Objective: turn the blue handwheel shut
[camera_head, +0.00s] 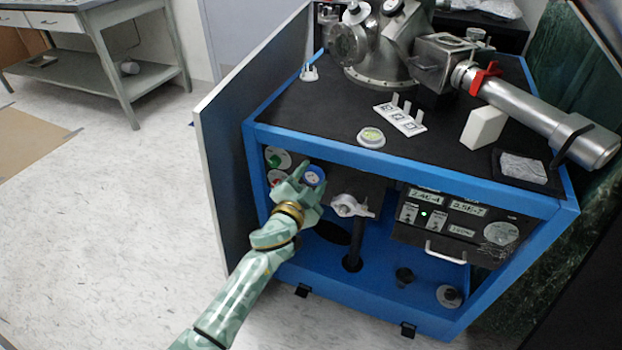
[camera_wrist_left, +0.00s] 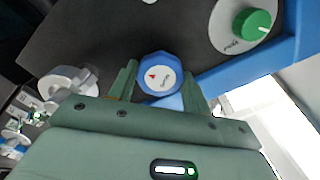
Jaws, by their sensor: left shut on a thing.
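The blue handwheel (camera_head: 314,176) sits on the front panel at the upper left of the blue cabinet. It also shows in the left wrist view (camera_wrist_left: 160,74), with a white centre cap and a small red mark. My left gripper (camera_head: 303,178) is at the handwheel, with one finger on each side of it, shut on it. In the left wrist view the fingers (camera_wrist_left: 160,85) flank the blue rim. My right gripper is not in view.
A green knob (camera_head: 275,161) and a red knob (camera_head: 276,178) are left of the handwheel. A white valve handle (camera_head: 352,206) is to its right. A display panel (camera_head: 445,215) is further right. A grey side panel (camera_head: 235,130) stands along the cabinet's left.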

